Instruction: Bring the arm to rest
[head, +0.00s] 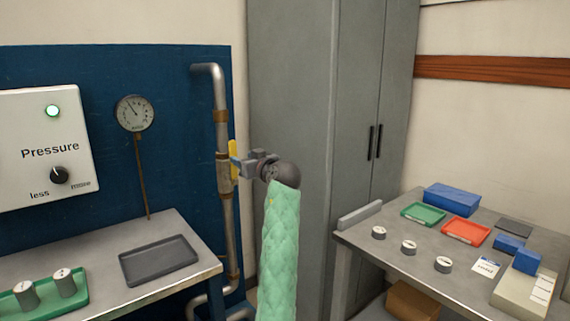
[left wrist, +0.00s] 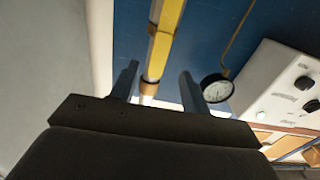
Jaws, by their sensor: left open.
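My left arm (head: 281,240), in a green quilted sleeve, rises from the bottom middle of the head view. Its left gripper (head: 238,166) is held out toward the pipe (head: 222,115). The yellow lever (head: 234,150) on the pipe shows right at the fingertips. In the left wrist view the two fingers of the left gripper (left wrist: 158,76) stand apart with nothing held. The yellow lever (left wrist: 163,38) lies beyond the gap between them; whether a finger touches it I cannot tell. My right gripper is not in view.
A pressure box (head: 48,150) and a gauge (head: 135,113) are on the blue panel. The left bench (head: 105,245) carries a dark tray (head: 158,261) and a green tray with weights. The right table (head: 385,255) holds trays, boxes and several round pieces. A grey cabinet (head: 300,80) stands behind.

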